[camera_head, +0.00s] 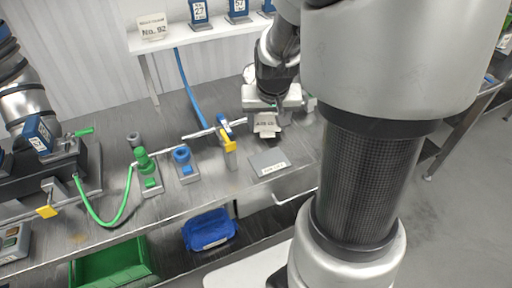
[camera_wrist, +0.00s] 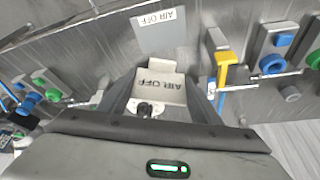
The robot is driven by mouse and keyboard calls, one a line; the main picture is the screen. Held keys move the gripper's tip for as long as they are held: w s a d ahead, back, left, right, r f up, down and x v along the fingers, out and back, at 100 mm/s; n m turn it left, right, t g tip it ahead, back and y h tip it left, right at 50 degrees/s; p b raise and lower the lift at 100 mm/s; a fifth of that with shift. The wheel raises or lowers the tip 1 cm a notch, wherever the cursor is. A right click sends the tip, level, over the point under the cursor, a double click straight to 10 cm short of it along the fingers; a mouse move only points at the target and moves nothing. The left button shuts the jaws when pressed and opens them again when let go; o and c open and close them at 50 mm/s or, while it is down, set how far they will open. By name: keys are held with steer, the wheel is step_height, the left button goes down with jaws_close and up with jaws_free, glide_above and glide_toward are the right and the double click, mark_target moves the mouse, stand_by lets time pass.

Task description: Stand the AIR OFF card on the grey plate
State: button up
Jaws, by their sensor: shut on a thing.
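The AIR OFF card (camera_head: 266,128) is pale, with dark lettering and a stepped shape. My gripper (camera_head: 268,112) is shut on it, and the card also shows between the fingers in the wrist view (camera_wrist: 160,88). The grey plate (camera_head: 270,164) lies flat on the bench, with a white label strip on its front edge. In the wrist view the plate (camera_wrist: 160,35) lies beyond the card and its label reads AIR OFF. The plate is bare. The card is behind the plate in the head view and apart from it. I cannot tell its exact height above the bench.
A yellow-handled valve (camera_head: 230,146) on a pipe stands left of the plate. Blue (camera_head: 184,162) and green (camera_head: 147,172) fittings stand farther left. A raised shelf (camera_head: 190,36) with number cards is at the back. Blue (camera_head: 210,230) and green (camera_head: 115,264) bins sit below the bench.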

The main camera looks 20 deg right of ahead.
steer(key=f+b, duration=0.4)
steer(key=f, duration=0.6)
steer(key=shift+d, duration=0.2)
steer(key=shift+s, duration=0.1)
steer(key=shift+f, duration=0.2)
steer(key=o, duration=1)
steer(key=shift+o, duration=0.2)
